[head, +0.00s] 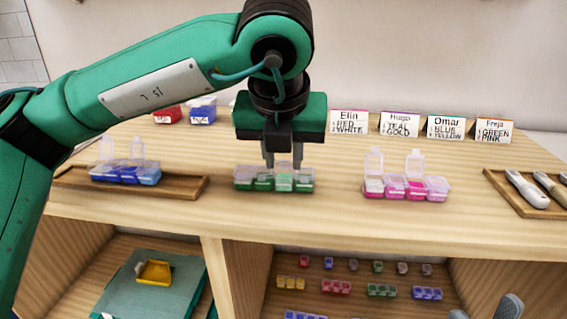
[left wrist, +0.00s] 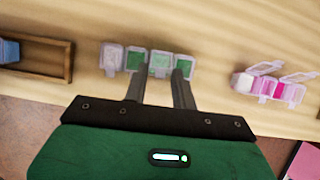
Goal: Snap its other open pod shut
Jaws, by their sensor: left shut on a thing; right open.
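A green pod case (head: 244,184) with a row of clear-lidded pods lies on the tabletop, mid-view. No lid stands upright on it; the lids near the fingers are partly hidden. It also shows in the left wrist view (left wrist: 134,60), where its leftmost pod looks paler. My left gripper (head: 283,163) points down onto this case, fingers shut on it around a pod right of its middle. A blue pod case (head: 127,174) at left and a pink pod case (head: 396,187) at right each have two lids standing open. My right gripper (head: 485,311) is open and empty, barely in view at bottom right.
The blue case stands on a wooden tray (head: 187,189); another tray (head: 505,190) with tools is at right. Name cards (head: 348,122) and red (head: 168,116) and blue (head: 203,113) boxes stand at the back. Shelves below hold small coloured cases (head: 336,287). Tabletop between the cases is clear.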

